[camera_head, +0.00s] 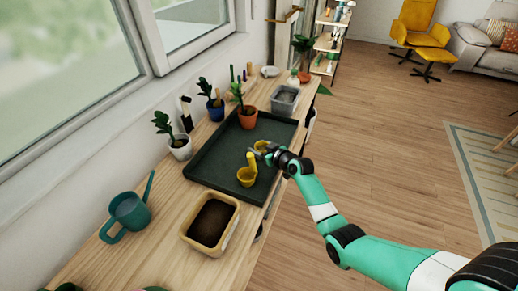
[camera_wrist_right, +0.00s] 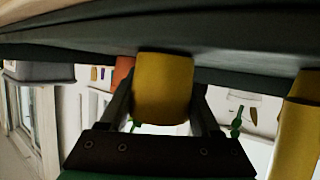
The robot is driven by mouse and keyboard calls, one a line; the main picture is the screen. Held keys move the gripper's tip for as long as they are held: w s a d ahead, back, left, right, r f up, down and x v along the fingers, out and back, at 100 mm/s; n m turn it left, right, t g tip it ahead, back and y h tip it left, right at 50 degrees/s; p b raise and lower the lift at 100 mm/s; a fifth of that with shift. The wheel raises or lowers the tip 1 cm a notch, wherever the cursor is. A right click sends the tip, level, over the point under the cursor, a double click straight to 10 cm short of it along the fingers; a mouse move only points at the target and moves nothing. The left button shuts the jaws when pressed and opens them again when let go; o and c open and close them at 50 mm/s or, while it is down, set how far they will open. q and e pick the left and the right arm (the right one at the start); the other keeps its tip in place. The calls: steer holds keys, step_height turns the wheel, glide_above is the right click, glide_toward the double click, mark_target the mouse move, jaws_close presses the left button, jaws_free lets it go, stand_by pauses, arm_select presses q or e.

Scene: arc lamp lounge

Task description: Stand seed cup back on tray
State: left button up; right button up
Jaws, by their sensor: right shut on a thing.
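The dark tray (camera_head: 225,160) lies on the wooden bench. My right gripper (camera_head: 264,149) is low over the tray's right part, shut on a small yellow seed cup (camera_head: 260,145). In the right wrist view the seed cup (camera_wrist_right: 163,88) sits between both fingers, close against the dark tray surface (camera_wrist_right: 230,45). I cannot tell whether it touches the tray or how upright it is. Another yellow cup (camera_head: 246,177) stands on the tray nearer the front, with a tall yellow piece at its back. A yellow thing (camera_wrist_right: 298,130) shows at the wrist view's right edge. My left gripper is out of view.
A potted plant in terracotta (camera_head: 247,118) stands on the tray's far part. A soil-filled box (camera_head: 211,225), a teal watering can (camera_head: 128,212), a white-potted plant (camera_head: 180,148) and a grey bin (camera_head: 285,99) surround the tray. The tray's middle is clear.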

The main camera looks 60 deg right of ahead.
steer(key=o, duration=1.4)
steer(key=shift+f, duration=0.15)
steer(key=shift+o, duration=0.2)
steer(key=shift+r, duration=0.3)
steer(key=p+v, duration=0.5)
steer(key=v, duration=0.6)
steer(key=shift+s, duration=0.2)
steer(key=shift+s+a+r, duration=0.15)
steer(key=shift+s+a, duration=0.05)
steer(key=shift+s, duration=0.1)
